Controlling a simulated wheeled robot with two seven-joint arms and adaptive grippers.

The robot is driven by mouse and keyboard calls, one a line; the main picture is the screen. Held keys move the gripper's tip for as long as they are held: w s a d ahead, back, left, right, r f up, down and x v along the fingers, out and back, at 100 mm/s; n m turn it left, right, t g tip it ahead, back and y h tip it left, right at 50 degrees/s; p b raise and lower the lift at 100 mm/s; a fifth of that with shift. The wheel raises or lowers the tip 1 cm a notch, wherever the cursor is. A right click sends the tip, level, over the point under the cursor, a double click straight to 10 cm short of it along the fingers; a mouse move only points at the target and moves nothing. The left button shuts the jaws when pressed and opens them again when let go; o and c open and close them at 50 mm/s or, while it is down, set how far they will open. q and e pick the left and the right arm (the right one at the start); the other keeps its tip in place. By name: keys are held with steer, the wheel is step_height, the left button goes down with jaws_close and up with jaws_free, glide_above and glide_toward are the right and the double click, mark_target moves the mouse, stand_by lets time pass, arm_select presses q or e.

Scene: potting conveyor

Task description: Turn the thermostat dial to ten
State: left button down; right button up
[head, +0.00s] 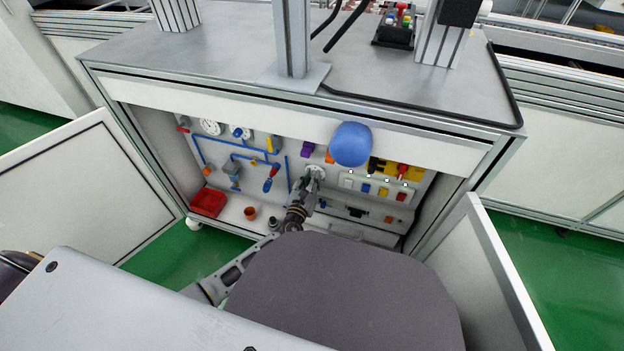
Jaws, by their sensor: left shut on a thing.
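The thermostat dial (317,169) is a pale round disc on the back panel inside the open cabinet, near the panel's middle. My left gripper (312,176) is at the dial, with its fingers shut on it. The fingers cover part of the dial, and its marks are too small to read, so I cannot tell its setting. My right gripper is not in view.
A blue rounded object (350,144) is close to the dial, to its upper right. Blue pipes and gauges (210,127) are to the left, coloured switches (383,191) to the right. A red bin (208,202) sits on the cabinet floor. Open doors (85,190) flank the cabinet.

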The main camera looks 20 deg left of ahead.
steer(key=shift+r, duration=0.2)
arm_select(q)
steer(key=m+p, duration=0.3)
steer(key=m, duration=0.1)
steer(key=shift+r, duration=0.15)
steer(key=m+p, duration=0.1)
steer(key=m, duration=0.1)
steer(key=shift+m+p, duration=0.4)
steer(key=m+p, duration=0.2)
steer(key=m, duration=0.1)
steer(key=shift+d, duration=0.1)
steer(key=shift+f+m+p, duration=0.2)
steer(key=shift+m+p, duration=0.25)
steer(key=shift+m, duration=0.45)
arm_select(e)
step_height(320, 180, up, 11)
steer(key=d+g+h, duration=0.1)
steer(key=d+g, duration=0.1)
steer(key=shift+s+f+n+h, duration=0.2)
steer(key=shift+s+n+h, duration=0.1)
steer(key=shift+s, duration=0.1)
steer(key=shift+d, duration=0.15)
arm_select(q)
steer(key=c, duration=1.3)
jaws_free()
steer(key=shift+o, duration=0.2)
steer(key=shift+s, duration=0.1)
